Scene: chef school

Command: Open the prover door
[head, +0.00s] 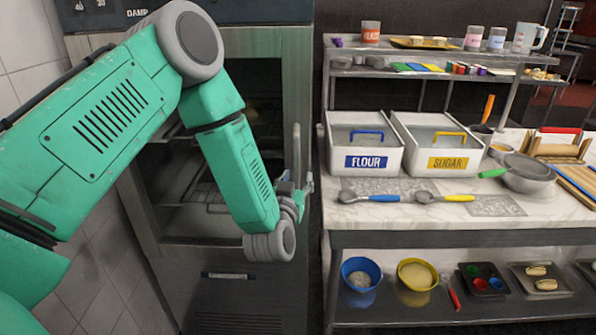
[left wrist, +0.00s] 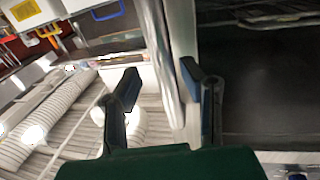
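The prover (head: 232,262) is a grey metal cabinet at the left of the head view, behind my left arm. Its door has a dark window with wire racks inside and looks shut. The upright metal door handle (head: 297,150) is on the door's right side; it also shows in the left wrist view (left wrist: 160,50). My left gripper (head: 300,192) is at the handle's lower part. In the left wrist view its fingers (left wrist: 163,88) are apart, with the handle between them; the right finger is nearer the door. Contact cannot be told. My right gripper is out of view.
A marble-topped counter (head: 405,212) stands close to the right of the prover, with flour (head: 365,161) and sugar (head: 446,163) bins and scoops on it. Bowls and trays are on its lower shelf (head: 400,315). A tiled wall (head: 100,255) is at the left.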

